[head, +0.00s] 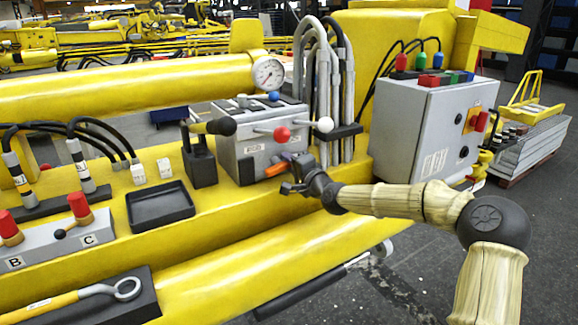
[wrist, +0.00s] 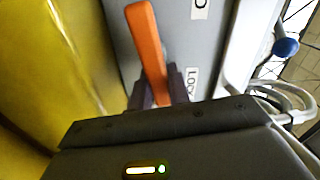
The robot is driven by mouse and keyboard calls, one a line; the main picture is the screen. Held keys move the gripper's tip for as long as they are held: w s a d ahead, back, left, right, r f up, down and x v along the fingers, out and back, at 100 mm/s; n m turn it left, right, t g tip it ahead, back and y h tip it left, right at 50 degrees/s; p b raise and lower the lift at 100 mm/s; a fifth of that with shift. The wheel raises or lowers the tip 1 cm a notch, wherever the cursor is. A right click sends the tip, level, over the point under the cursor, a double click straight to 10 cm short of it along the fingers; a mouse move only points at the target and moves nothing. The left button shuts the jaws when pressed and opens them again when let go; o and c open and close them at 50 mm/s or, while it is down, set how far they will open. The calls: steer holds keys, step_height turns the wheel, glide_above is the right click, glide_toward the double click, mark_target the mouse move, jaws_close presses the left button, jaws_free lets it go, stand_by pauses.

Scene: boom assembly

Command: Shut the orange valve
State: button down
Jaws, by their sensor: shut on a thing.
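The orange valve (head: 276,169) shows as a short lever at the lower front of a grey valve block (head: 240,128). In the head view it lies slightly tilted, its left end lower. In the wrist view the orange valve's lever (wrist: 146,42) stands out of the fingers, beside the grey face. My gripper (head: 290,175) is at the lever's right part in the head view. In the wrist view my gripper (wrist: 160,88) has its two dark fingers on either side of the lever, shut on it. The lever's lower end is hidden between the fingers.
Red-knobbed (head: 282,134) and white-knobbed (head: 324,124) levers stick out above the orange lever. Grey hoses (head: 322,90) rise behind. A grey control box (head: 430,125) stands to the right. A black tray (head: 160,205) lies left on the yellow boom.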

steer(key=shift+d+f+m+b, duration=0.15)
steer(key=shift+m+b, duration=0.1)
steer(key=shift+m, duration=0.25)
steer(key=shift+a+f+m+b, duration=0.15)
steer(key=shift+m+b, duration=0.1)
steer(key=shift+m, duration=0.25)
steer(key=c, duration=1.3)
jaws_free()
steer(key=shift+d, duration=0.1)
steer(key=shift+s, duration=0.1)
steer(key=b+v, duration=0.4)
steer(key=v, duration=1.3)
steer(key=shift+d+b, duration=0.15)
steer(key=shift+b, duration=0.15)
